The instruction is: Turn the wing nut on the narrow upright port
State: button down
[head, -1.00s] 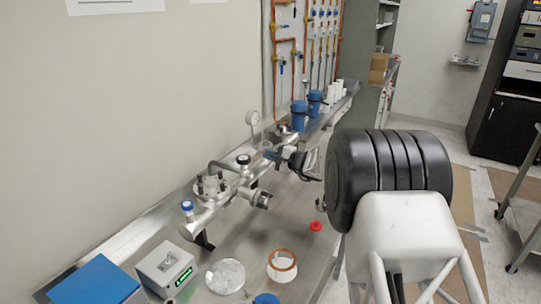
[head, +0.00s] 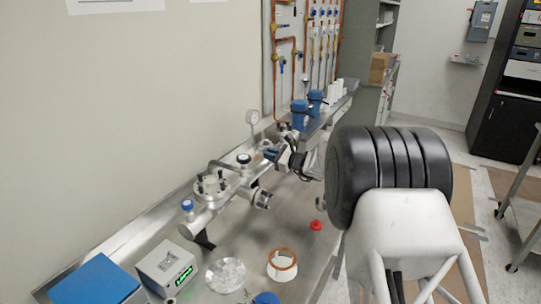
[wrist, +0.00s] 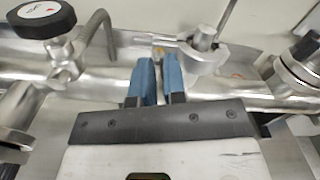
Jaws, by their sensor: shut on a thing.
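My gripper (wrist: 160,85) has two blue fingers, close together with a narrow gap, over the metal pipe in the wrist view. It is shut on the wing nut (wrist: 160,52), a small brass-coloured piece mostly hidden at the fingertips. The nut belongs to the silver clamp (wrist: 207,58) just right of the fingers. The clamp goes around the narrow upright port (wrist: 205,36). In the head view my gripper (head: 270,153) is small beside the pipe, and the nut cannot be made out there.
A black knob (wrist: 42,18) on a valve stands left of the fingers; a flanged side fitting (wrist: 300,65) is to the right. A red cap (head: 316,225) and a copper ring (head: 283,258) lie on the bench in front.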

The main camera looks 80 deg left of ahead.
jog(key=shift+m, duration=1.3)
jog(key=c, duration=1.5)
grip_release()
jog(key=shift+d, duration=0.1)
jog(key=v, duration=0.7)
jog(key=shift+w+d, duration=0.25)
